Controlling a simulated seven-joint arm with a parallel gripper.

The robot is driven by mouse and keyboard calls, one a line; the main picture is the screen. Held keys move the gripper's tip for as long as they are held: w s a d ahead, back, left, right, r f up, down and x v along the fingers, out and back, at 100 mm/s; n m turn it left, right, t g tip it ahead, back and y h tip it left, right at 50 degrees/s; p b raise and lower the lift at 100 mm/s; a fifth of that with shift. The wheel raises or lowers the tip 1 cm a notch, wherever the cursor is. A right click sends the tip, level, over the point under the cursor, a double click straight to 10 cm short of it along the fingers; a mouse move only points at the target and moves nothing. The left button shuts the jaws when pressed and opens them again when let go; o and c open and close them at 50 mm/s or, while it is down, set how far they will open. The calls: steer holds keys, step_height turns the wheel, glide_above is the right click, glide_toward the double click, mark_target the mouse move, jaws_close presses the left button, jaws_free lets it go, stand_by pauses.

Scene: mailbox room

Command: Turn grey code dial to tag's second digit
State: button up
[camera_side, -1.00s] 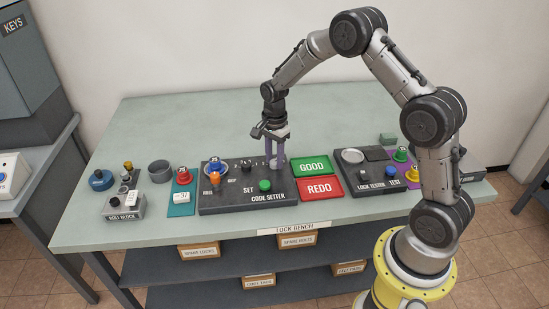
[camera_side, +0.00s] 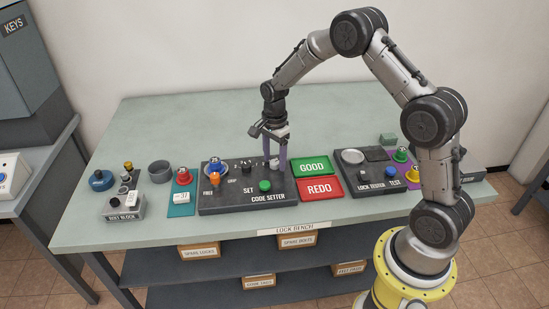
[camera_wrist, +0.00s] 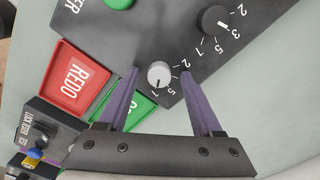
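The grey code dial (camera_wrist: 158,75) is a small round light-grey knob on the dark code setter (camera_side: 222,203), with white digits beside it. Its pointer is too small to read. In the wrist view my gripper (camera_wrist: 160,71) is open, one purple finger on each side of the dial, with gaps visible.
The green GOOD tray (camera_side: 312,168) and red REDO tray (camera_side: 320,188) lie right of the code setter. An orange knob (camera_side: 215,180) and a green button (camera_side: 265,186) are on the setter. The lock tester (camera_side: 372,188) stands farther right.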

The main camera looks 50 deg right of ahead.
steer(key=shift+r, duration=0.1)
step_height(320, 180, up, 14)
steer(key=shift+f, duration=0.2)
stand_by(0.4)
steer(key=shift+a, duration=0.1)
step_height(320, 180, up, 10)
steer(key=n+t, duration=0.1)
steer(key=t, duration=0.1)
glide_above(274, 162)
steer(key=s+a, duration=0.4)
steer(key=s+a+r+n+t, duration=0.2)
steer(key=s+a+r+n, duration=0.15)
steer(key=s+r, duration=0.4)
steer(key=s+a+f+n, duration=0.1)
steer(key=s+f+n, duration=0.3)
steer(key=s+n, duration=0.3)
steer(key=s+a+f+n+t, duration=0.1)
steer(key=s+f+n, duration=0.3)
steer(key=s+n, duration=0.4)
steer(key=shift+s+a+f+t, duration=0.25)
steer(key=shift+s+f+t, duration=0.05)
steer(key=shift+s, duration=0.75)
